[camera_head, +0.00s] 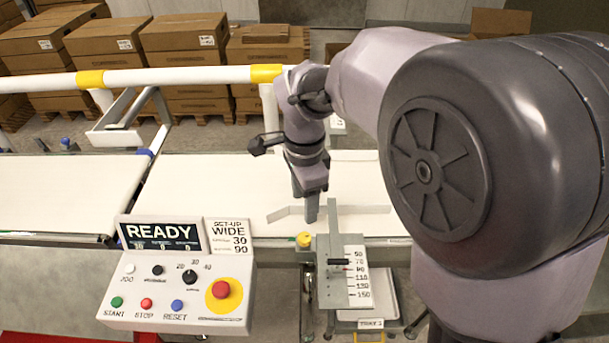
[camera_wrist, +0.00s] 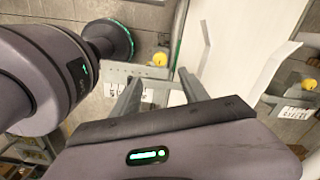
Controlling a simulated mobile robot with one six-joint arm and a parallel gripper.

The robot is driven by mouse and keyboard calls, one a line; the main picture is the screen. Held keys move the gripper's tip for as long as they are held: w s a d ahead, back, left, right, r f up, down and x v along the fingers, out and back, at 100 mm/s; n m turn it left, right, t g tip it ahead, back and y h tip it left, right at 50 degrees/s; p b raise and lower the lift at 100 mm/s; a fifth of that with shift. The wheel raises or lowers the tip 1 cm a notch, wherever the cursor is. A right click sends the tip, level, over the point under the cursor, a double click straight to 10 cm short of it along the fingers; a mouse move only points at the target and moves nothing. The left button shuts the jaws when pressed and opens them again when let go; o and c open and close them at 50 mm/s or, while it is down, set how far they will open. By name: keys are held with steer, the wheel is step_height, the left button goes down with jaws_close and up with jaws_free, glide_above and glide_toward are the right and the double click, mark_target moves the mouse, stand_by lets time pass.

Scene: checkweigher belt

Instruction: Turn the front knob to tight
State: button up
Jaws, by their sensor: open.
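The front knob (camera_head: 304,240) is a small yellow knob at the near edge of the belt, beside a grey guide bracket with a number scale (camera_head: 357,278). What seems to be the same knob (camera_wrist: 160,59) shows in the wrist view beyond the fingertips, roughly between them. My gripper (camera_head: 311,214) points down just above and behind the knob in the head view. In the wrist view my gripper (camera_wrist: 160,80) has its two fingers apart with nothing between them. I see no contact with the knob. Whether it is tight or loose cannot be told.
A second yellow knob (camera_wrist: 308,85) shows at the right of the wrist view. A thin guide rail (camera_head: 350,209) lies over the white belt (camera_head: 210,185). A control panel (camera_head: 180,290) reading READY stands at front left. A white rail (camera_head: 180,77) runs behind.

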step_height(320, 180, up, 5)
steer(key=shift+f+p, duration=0.1)
steer(key=shift+p, duration=0.45)
steer(key=s+d+n+t+y+b, duration=0.1)
steer(key=s+d+n+t+b, duration=0.1)
steer(key=s, duration=0.6)
steer(key=s+d+n+t+y+b, duration=0.1)
steer(key=s+d+n+t+b, duration=0.2)
steer(key=s+d+n, duration=0.3)
steer(key=s+n, duration=0.1)
steer(key=s, duration=0.2)
steer(key=shift+s+d+r+n+t, duration=0.15)
steer(key=shift+d+r+n+t, duration=0.15)
steer(key=shift+r+t, duration=0.1)
